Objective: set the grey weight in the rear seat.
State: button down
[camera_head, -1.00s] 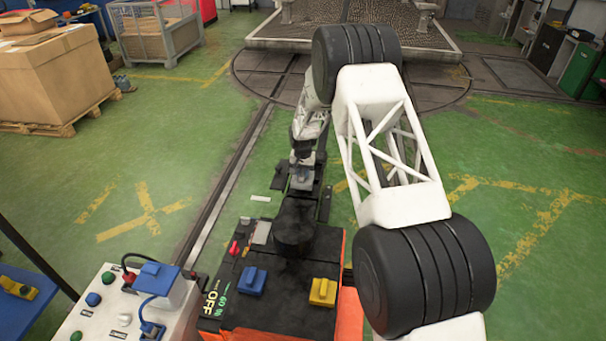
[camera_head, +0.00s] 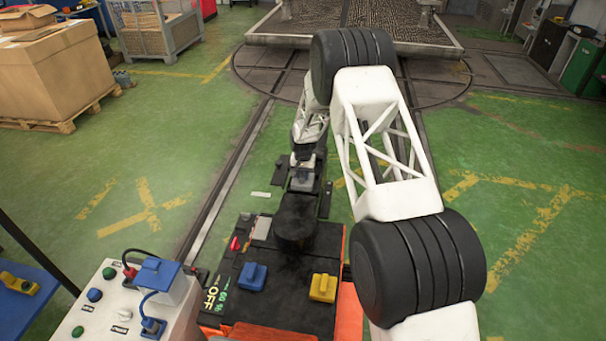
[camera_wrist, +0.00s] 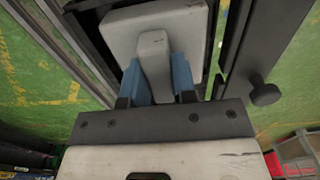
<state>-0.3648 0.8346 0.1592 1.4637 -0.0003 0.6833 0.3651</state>
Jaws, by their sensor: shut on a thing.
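The grey weight (camera_wrist: 145,62) is a pale block with a raised grip bar. My gripper (camera_wrist: 160,80) has its two blue fingers shut on that bar, one on each side. In the head view the weight (camera_head: 302,182) is small, under my gripper (camera_head: 302,168), beyond the black deck. A dark frame (camera_wrist: 90,27) lies under and around the weight in the wrist view, between two dark rails. I cannot tell whether the weight touches it. The weight hides what lies beneath, and I cannot tell which seat this is.
A blue block (camera_head: 253,276) and a yellow block (camera_head: 322,287) sit on the black deck (camera_head: 275,313). A control box (camera_head: 105,320) with buttons stands at the left. A dark rail (camera_head: 225,180) runs along the green floor. Open floor lies on both sides.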

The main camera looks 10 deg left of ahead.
aim_at(303, 173)
jog(key=c, duration=0.9)
grip_release()
jog(key=shift+f, duration=0.15)
notch_tip(303, 173, up, 12)
jog(key=shift+r, duration=0.15)
dwell(0.8)
